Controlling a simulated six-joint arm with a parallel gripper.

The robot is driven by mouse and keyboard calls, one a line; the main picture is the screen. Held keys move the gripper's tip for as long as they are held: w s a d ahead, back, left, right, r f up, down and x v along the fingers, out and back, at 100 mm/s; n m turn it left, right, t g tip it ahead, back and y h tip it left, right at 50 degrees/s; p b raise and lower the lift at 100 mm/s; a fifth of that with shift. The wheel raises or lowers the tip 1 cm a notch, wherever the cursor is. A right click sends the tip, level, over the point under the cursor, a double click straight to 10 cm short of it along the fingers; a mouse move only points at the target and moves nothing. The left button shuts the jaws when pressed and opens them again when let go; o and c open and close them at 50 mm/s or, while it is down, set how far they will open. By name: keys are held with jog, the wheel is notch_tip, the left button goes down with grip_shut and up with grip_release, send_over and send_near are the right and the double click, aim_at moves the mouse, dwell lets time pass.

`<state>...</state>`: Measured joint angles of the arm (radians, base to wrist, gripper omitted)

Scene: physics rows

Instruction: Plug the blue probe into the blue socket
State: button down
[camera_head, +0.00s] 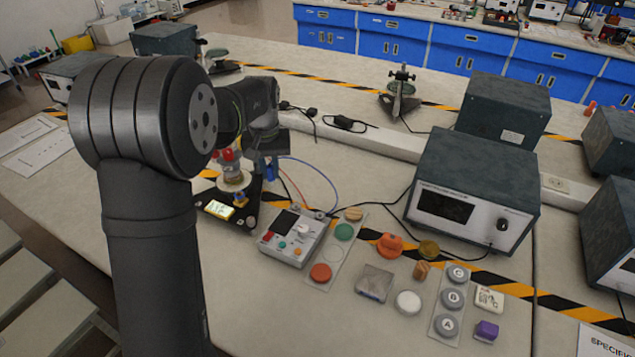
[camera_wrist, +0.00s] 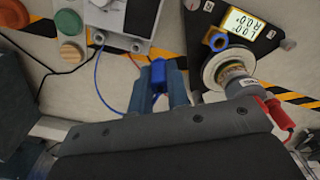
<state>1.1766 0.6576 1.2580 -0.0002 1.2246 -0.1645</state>
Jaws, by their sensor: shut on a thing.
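My gripper (camera_wrist: 159,82) is shut on the blue probe (camera_wrist: 158,73), which shows between the two fingers in the wrist view. A blue lead runs from the probe's area toward the grey box. The blue socket (camera_wrist: 217,41) is a blue ring on the black stand, beside the round metal fitting; in the head view it is the small blue piece (camera_head: 241,200). In the wrist view the probe is left of the socket, apart from it. In the head view my gripper (camera_head: 268,167) is above and right of the socket; the probe's tip is hard to make out.
The black stand (camera_wrist: 204,20) carries a lit display (camera_wrist: 245,23) and an upright cylinder. A red probe (camera_wrist: 275,112) sits at the cylinder's side. The grey control box (camera_head: 292,238) stands right of the stand, with thin leads between. Loose discs and blocks lie farther right.

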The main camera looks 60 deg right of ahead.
jog(key=shift+w+a+f+n, duration=0.45)
jog(key=shift+w+a+f, duration=0.1)
jog(key=shift+w, duration=1)
jog(key=shift+w+a+f+n, duration=0.4)
jog(key=shift+w+a+f, duration=0.15)
jog(key=shift+w, duration=0.95)
jog(key=shift+w+a+f+n, duration=0.45)
jog(key=shift+w+a+f, duration=0.1)
jog(key=shift+w, duration=1)
jog(key=shift+f, duration=1.7)
jog(key=c, duration=1.1)
grip_release()
jog(key=shift+o, duration=0.2)
jog(key=shift+r, duration=0.15)
jog(key=shift+r, duration=3.65)
jog(key=shift+f, duration=3.8)
